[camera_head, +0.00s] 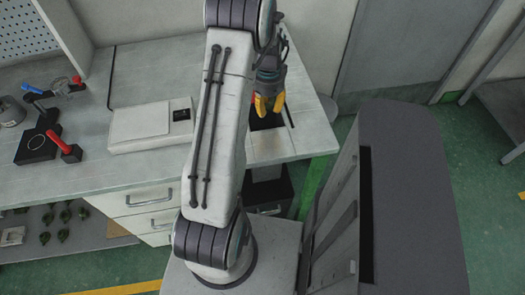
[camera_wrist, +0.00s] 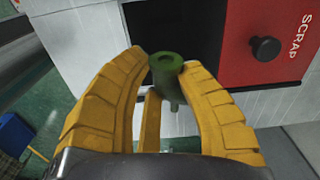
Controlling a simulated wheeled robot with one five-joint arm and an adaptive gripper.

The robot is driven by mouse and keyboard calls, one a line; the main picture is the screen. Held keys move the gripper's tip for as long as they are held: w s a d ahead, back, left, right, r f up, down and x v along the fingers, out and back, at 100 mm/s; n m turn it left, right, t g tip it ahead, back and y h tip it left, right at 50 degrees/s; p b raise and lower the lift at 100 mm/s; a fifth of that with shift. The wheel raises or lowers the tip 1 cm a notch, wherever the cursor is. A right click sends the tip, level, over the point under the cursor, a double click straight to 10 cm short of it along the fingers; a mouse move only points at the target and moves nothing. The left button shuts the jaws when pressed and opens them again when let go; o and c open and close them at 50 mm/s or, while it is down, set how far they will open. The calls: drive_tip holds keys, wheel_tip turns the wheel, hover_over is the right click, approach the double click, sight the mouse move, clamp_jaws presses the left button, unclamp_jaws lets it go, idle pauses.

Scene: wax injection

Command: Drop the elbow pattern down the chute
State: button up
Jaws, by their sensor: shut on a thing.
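The green elbow pattern (camera_wrist: 165,80) is held between the yellow fingertips of my gripper (camera_wrist: 164,68) in the wrist view, with its round open end facing the camera. A black opening (camera_wrist: 192,28) in the white top lies just beyond it, beside a red panel marked SCRAP (camera_wrist: 283,70) with a black knob. In the head view my gripper (camera_head: 268,105) hangs over the bench's right end, at the dark square opening (camera_head: 267,123). The pattern cannot be made out there. Its height above the opening is hard to judge.
A white flat box (camera_head: 140,127), a black tool with a red handle (camera_head: 45,145) and a clear-and-blue item stand on the bench (camera_head: 90,175) to the left. Several green parts (camera_head: 62,217) lie on the shelf below. A dark bin (camera_head: 268,190) stands under the bench end.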

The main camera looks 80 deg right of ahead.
drive_tip(key=o, duration=1)
drive_tip(key=shift+r, duration=0.1)
wheel_tip(320, 180, up, 12)
drive_tip(key=shift+a, duration=0.1)
idle(1.0)
